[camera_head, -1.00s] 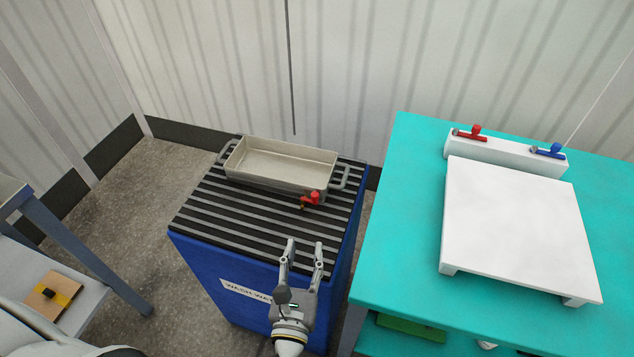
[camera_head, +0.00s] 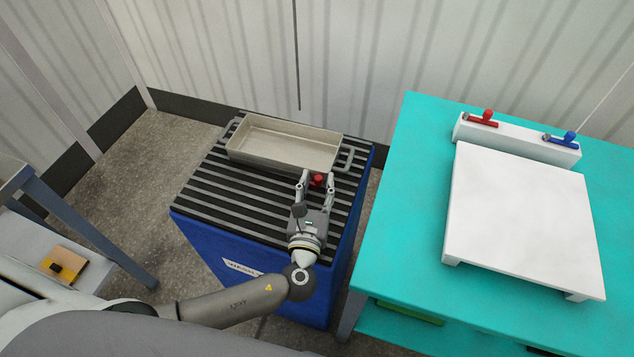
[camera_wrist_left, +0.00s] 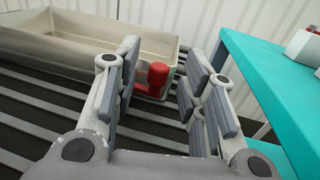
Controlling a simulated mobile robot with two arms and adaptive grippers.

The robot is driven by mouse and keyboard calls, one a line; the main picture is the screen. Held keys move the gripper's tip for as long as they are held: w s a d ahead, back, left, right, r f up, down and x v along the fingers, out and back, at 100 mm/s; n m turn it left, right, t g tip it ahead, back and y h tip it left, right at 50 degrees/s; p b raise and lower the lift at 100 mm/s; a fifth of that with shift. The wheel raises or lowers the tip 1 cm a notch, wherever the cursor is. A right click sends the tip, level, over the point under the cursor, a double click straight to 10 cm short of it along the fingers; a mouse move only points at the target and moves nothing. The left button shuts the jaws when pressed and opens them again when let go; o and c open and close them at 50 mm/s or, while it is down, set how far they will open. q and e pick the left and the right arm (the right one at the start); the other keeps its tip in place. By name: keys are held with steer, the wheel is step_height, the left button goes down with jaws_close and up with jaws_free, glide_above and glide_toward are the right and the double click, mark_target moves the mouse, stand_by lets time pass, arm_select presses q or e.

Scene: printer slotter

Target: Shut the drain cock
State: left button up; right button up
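The drain cock has a red handle (camera_head: 318,180) at the front right of a beige metal tray (camera_head: 262,153). In the left wrist view the red handle (camera_wrist_left: 157,78) stands out from the tray's wall, between my open fingers and a little beyond their tips. My left gripper (camera_head: 317,178) is open, its two fingers pointing at the cock, one on either side of it. I cannot tell whether a finger touches the handle. My right gripper is not in view.
The tray stands on a blue bin (camera_head: 205,250) with a black slatted top. A grey bench is at left.

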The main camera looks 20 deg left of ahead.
arm_select(q)
steer(key=shift+w, duration=0.25)
steer(key=shift+c, duration=0.3)
jaws_close()
steer(key=shift+y, duration=0.3)
steer(key=shift+w+n+y, duration=0.2)
steer(key=shift+n+y, duration=0.6)
steer(key=shift+y, duration=0.1)
